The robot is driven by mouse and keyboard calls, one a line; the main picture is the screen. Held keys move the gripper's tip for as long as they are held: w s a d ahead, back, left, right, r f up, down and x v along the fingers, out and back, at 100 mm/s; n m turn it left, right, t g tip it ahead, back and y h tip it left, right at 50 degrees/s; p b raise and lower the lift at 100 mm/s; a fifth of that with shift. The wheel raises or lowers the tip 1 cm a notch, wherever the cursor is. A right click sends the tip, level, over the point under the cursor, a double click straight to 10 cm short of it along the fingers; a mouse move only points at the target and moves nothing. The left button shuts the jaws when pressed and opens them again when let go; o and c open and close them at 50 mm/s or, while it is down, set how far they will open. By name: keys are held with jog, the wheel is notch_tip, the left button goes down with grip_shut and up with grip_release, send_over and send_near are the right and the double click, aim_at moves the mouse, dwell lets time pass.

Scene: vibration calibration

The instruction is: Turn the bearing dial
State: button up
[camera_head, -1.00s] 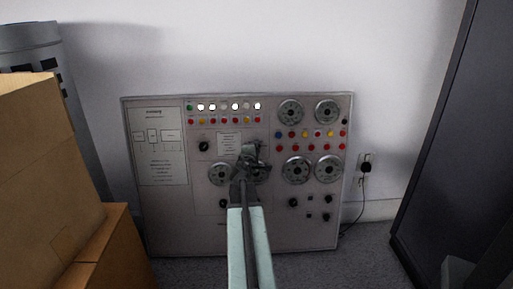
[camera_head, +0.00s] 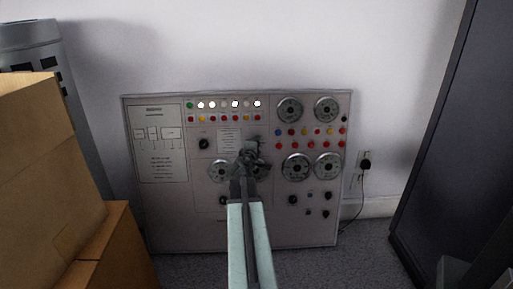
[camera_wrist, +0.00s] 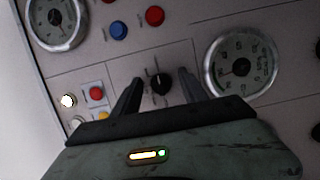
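A grey control panel (camera_head: 180,220) leans against the wall, with gauges, lights and knobs. My gripper (camera_head: 250,150) is in front of its middle and hides part of it. In the wrist view a small black dial knob (camera_wrist: 160,83) with a light scale mark is on the panel, between the tips of my gripper (camera_wrist: 158,84). The two dark fingers stand apart, one on each side of the knob, with gaps visible; I cannot tell how far the tips are from the panel. The knob is hidden behind my gripper in the head view. No label is readable.
A round gauge (camera_wrist: 240,65) is right of the fingers, another (camera_wrist: 56,20) at upper left. Blue (camera_wrist: 118,30) and red (camera_wrist: 155,16) buttons are near. Cardboard boxes (camera_head: 50,170) stand left, a dark cabinet (camera_head: 450,130) right. A plug (camera_head: 365,165) is in the wall.

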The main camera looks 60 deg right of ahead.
jog(key=shift+a, duration=0.15)
jog(key=p+v, duration=0.1)
jog(key=v, duration=0.6)
jog(key=shift+a, duration=0.25)
jog(key=shift+s, duration=0.15)
